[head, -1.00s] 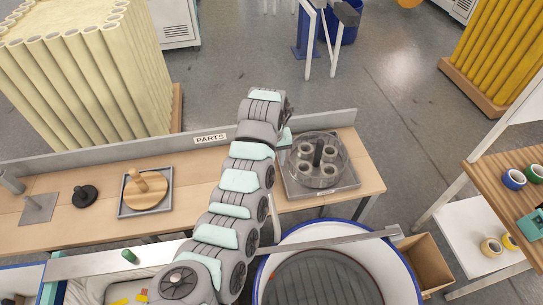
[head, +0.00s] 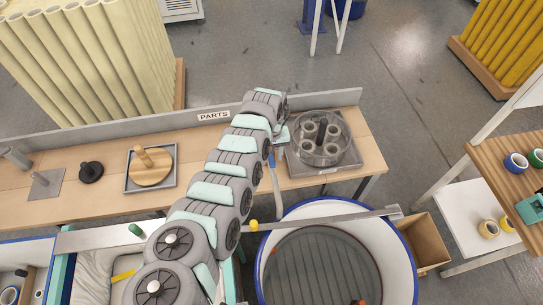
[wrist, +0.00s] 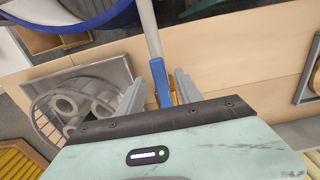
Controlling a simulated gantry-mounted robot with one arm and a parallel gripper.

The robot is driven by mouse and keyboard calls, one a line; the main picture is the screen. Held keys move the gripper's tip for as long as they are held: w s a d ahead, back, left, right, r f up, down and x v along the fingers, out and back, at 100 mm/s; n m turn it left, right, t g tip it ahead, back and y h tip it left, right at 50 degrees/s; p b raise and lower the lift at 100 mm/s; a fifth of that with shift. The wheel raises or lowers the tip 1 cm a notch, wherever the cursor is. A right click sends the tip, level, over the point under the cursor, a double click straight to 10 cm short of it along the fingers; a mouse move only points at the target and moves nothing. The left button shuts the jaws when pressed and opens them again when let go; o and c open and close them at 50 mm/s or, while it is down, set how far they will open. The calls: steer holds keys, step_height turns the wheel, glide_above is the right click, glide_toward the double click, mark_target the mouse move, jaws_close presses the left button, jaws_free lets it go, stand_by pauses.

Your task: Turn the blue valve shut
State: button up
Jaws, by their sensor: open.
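The blue valve handle (wrist: 159,80) sits on the end of a light grey pipe (wrist: 149,28) in the wrist view. It also shows small in the head view (head: 271,160), just below the end of my arm. My gripper (wrist: 161,77) is open, with one grey finger on each side of the blue handle. Visible gaps separate the fingers from it. A small brass-coloured part (wrist: 177,97) shows behind the handle, between the fingers. The gripper's own body hides the lower part of the valve.
A bench (head: 225,184) runs behind the pipe. A grey tray (head: 345,165) with a clear round holder (head: 345,140) stands close right of my gripper. A large white-and-blue tub (head: 408,262) is in front. A yellow knob (head: 254,225) sits by the metal bar (head: 335,221).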

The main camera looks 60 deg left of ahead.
steer(key=shift+f, duration=0.45)
steer(key=shift+c, duration=0.5)
jaws_close()
stand_by(0.7)
